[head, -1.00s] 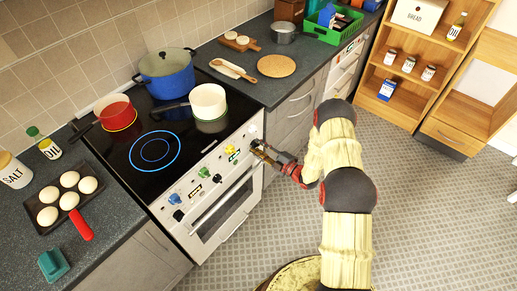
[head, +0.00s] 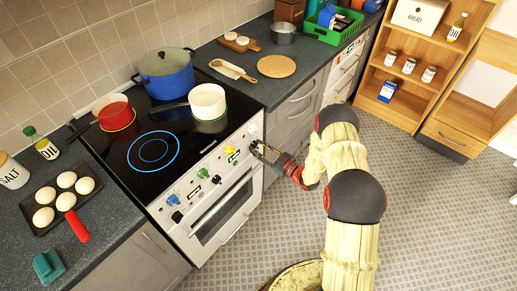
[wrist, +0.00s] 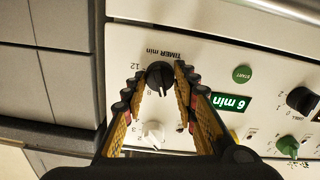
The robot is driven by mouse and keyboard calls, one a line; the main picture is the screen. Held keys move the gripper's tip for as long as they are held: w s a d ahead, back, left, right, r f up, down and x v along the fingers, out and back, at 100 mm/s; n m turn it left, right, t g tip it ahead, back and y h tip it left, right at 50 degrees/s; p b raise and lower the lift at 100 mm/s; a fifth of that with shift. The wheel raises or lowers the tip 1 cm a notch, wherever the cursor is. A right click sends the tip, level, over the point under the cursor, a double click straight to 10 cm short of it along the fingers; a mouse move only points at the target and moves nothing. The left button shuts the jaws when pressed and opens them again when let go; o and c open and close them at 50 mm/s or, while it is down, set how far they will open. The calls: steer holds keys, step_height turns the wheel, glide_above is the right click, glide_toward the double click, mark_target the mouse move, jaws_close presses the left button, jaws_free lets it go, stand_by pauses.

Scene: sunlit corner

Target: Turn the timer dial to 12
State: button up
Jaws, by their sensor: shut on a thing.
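The timer dial (wrist: 159,76) is a black round knob on the white stove front, under the label "TIMER min", which appears upside down in the wrist view. A "12" mark (wrist: 138,66) shows to its left there. My gripper (wrist: 160,72) is shut on the timer dial, with one finger on each side. A pale mark on the dial points down in the wrist view. The green display (wrist: 231,102) reads "6 min", upside down. In the head view my gripper (head: 257,149) is at the panel's right end and hides the dial.
A white knob (wrist: 153,133) sits close between my fingers. A green START button (wrist: 242,74), a black knob (wrist: 301,100) and a green knob (wrist: 288,146) are on the same panel. The oven handle (head: 222,200) runs below the panel.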

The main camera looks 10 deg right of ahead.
steer(key=m, duration=0.5)
steer(key=shift+f+m, duration=0.1)
steer(key=shift+m, duration=0.3)
steer(key=m, duration=0.6)
steer(key=shift+p, duration=0.35)
steer(key=m+p, duration=0.1)
steer(key=m, duration=0.5)
steer(key=shift+m, duration=0.3)
steer(key=m, duration=0.5)
steer(key=shift+s+m+p, duration=0.1)
steer(key=shift+m+p, duration=0.25)
steer(key=shift+m, duration=0.05)
steer(key=o, duration=1.2)
steer(key=shift+c, duration=0.2)
